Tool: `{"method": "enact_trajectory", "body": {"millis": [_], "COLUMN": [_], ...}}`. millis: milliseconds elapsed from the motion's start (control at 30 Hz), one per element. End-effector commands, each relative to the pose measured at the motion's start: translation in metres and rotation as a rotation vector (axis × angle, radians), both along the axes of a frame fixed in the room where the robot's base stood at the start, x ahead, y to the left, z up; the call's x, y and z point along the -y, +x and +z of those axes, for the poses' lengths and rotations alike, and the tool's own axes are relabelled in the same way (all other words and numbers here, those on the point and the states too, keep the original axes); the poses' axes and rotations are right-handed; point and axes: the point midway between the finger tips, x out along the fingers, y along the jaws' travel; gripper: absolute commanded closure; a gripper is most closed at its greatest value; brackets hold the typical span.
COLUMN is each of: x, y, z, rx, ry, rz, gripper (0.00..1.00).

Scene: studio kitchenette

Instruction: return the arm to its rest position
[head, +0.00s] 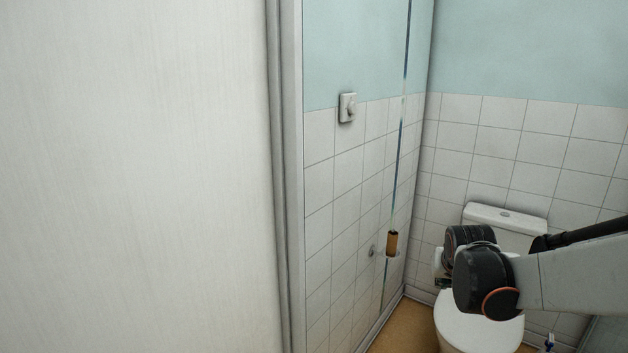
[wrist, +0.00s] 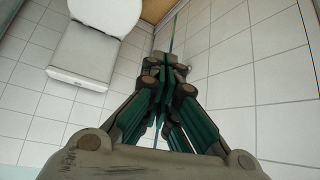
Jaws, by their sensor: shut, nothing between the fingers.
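My gripper (wrist: 167,76) shows in the wrist view with its fingers closed together and nothing between them. Its tips are against a backdrop of white wall tiles, and no object touches them that I can see. In the head view my arm (head: 570,275) reaches in from the right edge, bent at a dark joint in front of the toilet (head: 480,325). The gripper itself is mostly hidden behind that joint there. The toilet also shows at the upper left of the wrist view (wrist: 105,12).
A large white panel (head: 130,180) fills the left of the head view. Past its edge is a tiled wall with a white switch (head: 347,108) and a brown roll (head: 392,243). Brown floor (head: 408,325) shows left of the toilet. The space looks narrow.

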Motion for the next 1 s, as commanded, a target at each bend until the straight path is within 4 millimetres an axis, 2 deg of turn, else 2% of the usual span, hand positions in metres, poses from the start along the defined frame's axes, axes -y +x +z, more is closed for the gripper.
{"method": "enact_trajectory", "body": {"millis": [33, 200, 467, 633, 800, 1000], "x": [-0.009, -0.034, -0.067, -0.086, -0.101, -0.112], "y": [-0.015, -0.063, -0.140, -0.191, -0.238, -0.274], "z": [0.010, 0.036, 0.057, 0.060, 0.054, 0.043], "rx": [-0.003, -0.014, -0.031, -0.041, -0.051, -0.060], "ry": [0.001, 0.005, 0.012, 0.016, 0.020, 0.024], "rz": [0.014, 0.059, 0.128, 0.174, 0.217, 0.253], "gripper": [1.00, 1.00, 1.00, 1.00, 1.00, 1.00]}}
